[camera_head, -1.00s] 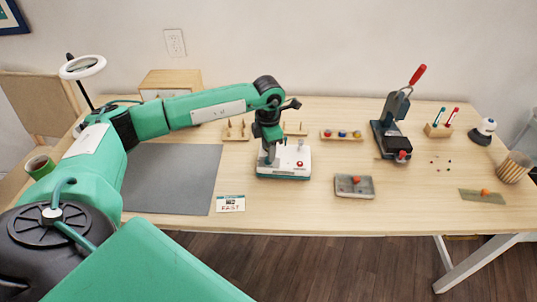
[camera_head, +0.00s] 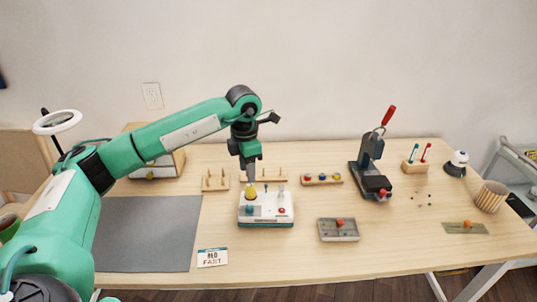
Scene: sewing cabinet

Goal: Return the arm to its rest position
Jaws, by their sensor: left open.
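My left arm comes in from the left and bends down at its wrist over the table. My left gripper (camera_head: 249,172) is open and points down just above a yellow piece (camera_head: 251,190) on the white and teal device (camera_head: 265,211). I cannot tell whether the fingertips are clear of the yellow piece. My right gripper is not in view.
A grey mat (camera_head: 150,235) and a lettered card (camera_head: 212,257) lie at left front. Peg racks (camera_head: 215,182) and a bobbin rack (camera_head: 321,180) stand behind the device. A tray (camera_head: 338,230) and a lever press (camera_head: 371,170) are to the right. A ring lamp (camera_head: 57,122) is at far left.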

